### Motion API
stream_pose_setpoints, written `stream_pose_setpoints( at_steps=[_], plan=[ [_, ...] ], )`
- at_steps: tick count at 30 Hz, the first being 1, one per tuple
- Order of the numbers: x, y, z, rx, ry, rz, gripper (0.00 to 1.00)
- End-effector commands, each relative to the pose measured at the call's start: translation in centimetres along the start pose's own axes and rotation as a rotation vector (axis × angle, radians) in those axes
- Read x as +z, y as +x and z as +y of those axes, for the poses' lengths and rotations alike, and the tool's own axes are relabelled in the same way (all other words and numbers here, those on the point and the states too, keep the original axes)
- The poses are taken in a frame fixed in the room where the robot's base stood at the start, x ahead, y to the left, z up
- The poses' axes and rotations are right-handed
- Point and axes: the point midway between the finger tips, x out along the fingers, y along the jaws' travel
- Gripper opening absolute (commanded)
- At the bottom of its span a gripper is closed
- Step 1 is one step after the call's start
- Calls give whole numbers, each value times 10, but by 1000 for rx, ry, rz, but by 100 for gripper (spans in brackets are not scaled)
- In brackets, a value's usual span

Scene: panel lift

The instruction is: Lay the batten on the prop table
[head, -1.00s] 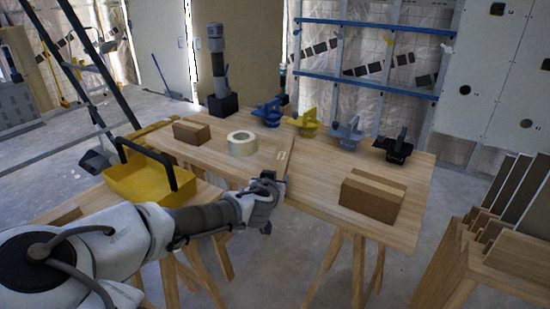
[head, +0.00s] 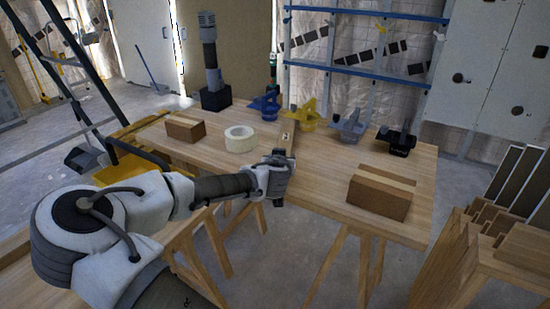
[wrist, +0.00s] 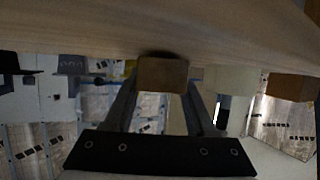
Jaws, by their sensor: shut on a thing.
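The batten (head: 288,137) is a narrow pale wooden strip with a small label. In the head view it points away from my gripper (head: 280,163) over the prop table (head: 325,165), a light wooden top on trestle legs. My gripper is at the table's near edge and shut on the batten. In the wrist view the batten's square end (wrist: 163,74) sits between the two fingers, close against the wood surface (wrist: 80,35), with a dark shadow where they meet. I cannot tell whether it touches the top. My gripper hides its near part.
On the table are a cardboard box (head: 380,192) at right, a tape roll (head: 240,139) and a smaller box (head: 185,130) at left, and several clamp-like tools, including a yellow one (head: 303,117), along the back. A yellow tray (head: 125,165) is left. Wooden racks (head: 495,235) stand right.

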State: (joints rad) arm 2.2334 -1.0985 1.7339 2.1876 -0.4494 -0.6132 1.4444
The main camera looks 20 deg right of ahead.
Motion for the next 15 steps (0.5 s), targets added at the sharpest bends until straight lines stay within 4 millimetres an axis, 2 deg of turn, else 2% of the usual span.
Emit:
stream_pose_setpoints(
  at_steps=[4, 15],
  plan=[
    [-1, 5, 6, 2, 1, 2, 0],
    [0, 6, 7, 2, 2, 1, 0]
  ],
)
